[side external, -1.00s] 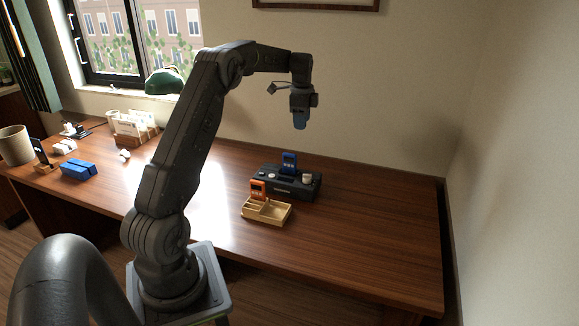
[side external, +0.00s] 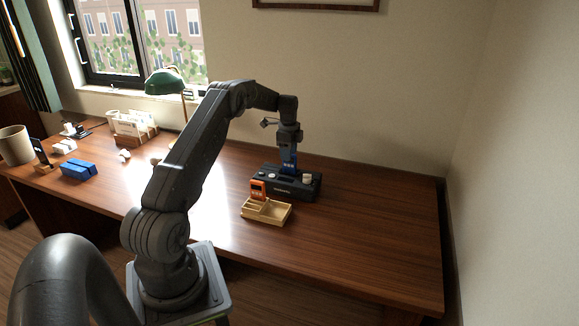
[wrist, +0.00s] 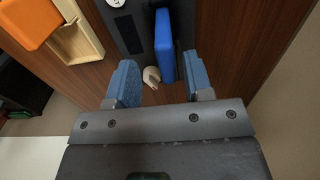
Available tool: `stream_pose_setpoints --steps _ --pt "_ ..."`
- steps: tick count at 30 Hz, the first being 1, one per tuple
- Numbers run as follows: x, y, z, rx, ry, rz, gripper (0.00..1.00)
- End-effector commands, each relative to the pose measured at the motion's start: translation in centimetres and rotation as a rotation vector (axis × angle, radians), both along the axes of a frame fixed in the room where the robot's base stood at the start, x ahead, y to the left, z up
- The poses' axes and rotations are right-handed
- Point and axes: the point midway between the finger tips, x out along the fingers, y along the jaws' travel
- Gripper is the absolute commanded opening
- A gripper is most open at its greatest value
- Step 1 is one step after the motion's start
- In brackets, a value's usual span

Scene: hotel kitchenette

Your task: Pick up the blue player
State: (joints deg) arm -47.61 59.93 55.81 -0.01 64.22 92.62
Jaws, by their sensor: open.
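The blue player (side external: 289,167) stands upright in the dark dock (side external: 308,188) on the wooden desk. In the wrist view the blue player (wrist: 164,45) rises between and just beyond my fingers, nearer the right one. My gripper (side external: 289,152) is directly above the player, pointing down. In the wrist view my gripper (wrist: 160,82) is open, with its two blue fingers apart and nothing clearly held. The side view hides whether the fingers straddle the player's top.
The right part of the desk (side external: 375,225) is clear. A green lamp (side external: 165,82) stands behind my arm.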

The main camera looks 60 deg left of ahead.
Motion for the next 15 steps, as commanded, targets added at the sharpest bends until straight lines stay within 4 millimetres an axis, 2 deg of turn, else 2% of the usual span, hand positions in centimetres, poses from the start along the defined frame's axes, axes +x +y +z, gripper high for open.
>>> stream_pose_setpoints --steps 9,15 --pt "0.2 0.6 -4.3 -0.001 0.001 0.0 0.47" --pt "0.3 0.7 -4.9 0.0 0.0 0.0 0.47"
